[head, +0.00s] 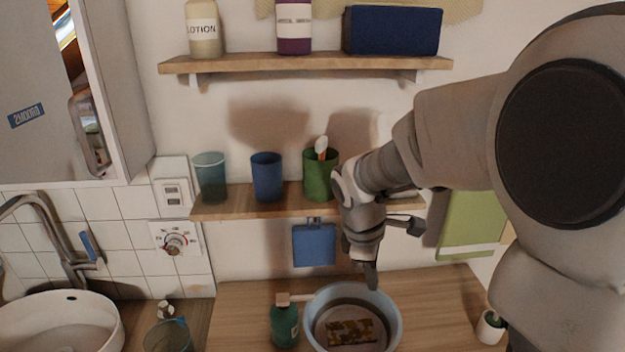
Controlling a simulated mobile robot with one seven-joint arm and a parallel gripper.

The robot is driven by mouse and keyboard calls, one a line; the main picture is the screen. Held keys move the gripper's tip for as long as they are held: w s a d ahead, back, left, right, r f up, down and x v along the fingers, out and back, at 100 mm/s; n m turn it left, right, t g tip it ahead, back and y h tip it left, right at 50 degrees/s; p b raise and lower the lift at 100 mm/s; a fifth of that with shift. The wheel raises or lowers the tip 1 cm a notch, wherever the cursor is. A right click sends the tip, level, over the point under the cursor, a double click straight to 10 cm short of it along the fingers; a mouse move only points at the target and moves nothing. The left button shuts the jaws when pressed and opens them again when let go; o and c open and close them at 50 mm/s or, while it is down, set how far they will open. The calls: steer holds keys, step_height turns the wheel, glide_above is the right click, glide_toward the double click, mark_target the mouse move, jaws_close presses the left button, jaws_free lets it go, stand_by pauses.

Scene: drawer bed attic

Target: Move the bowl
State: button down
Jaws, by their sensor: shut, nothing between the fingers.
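The bowl (393,306) is round, with a pale blue-grey rim, and stands on the wooden counter at the bottom centre. A flat brown and yellow patterned thing (352,331) shows inside it. My gripper (371,281) points down at the bowl's far right rim, its tip overlapping the rim in the head view. I cannot tell whether it touches. It is shut and empty.
A green bottle (285,325) stands just left of the bowl. A glass (168,337) and a white basin (60,322) are further left. A shelf (238,205) with cups is above. Counter right of the bowl (440,300) is clear.

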steer(key=w+f+n+g, duration=0.1)
steer(key=w+f+n, duration=0.3)
steer(key=f, duration=0.2)
glide_toward(388, 326)
steer(key=shift+n, duration=0.3)
steer(key=a+f, duration=0.1)
steer(key=f, duration=0.1)
steer(key=a+f, duration=0.2)
steer(key=shift+a+f+b, duration=0.1)
steer(key=shift+f+b, duration=0.05)
steer(key=shift+b, duration=0.2)
steer(key=d, duration=0.3)
steer(key=shift+d, duration=0.55)
steer(key=shift+p, duration=0.3)
steer(key=d+p, duration=0.4)
steer(key=d, duration=1)
steer(key=shift+d, duration=0.7)
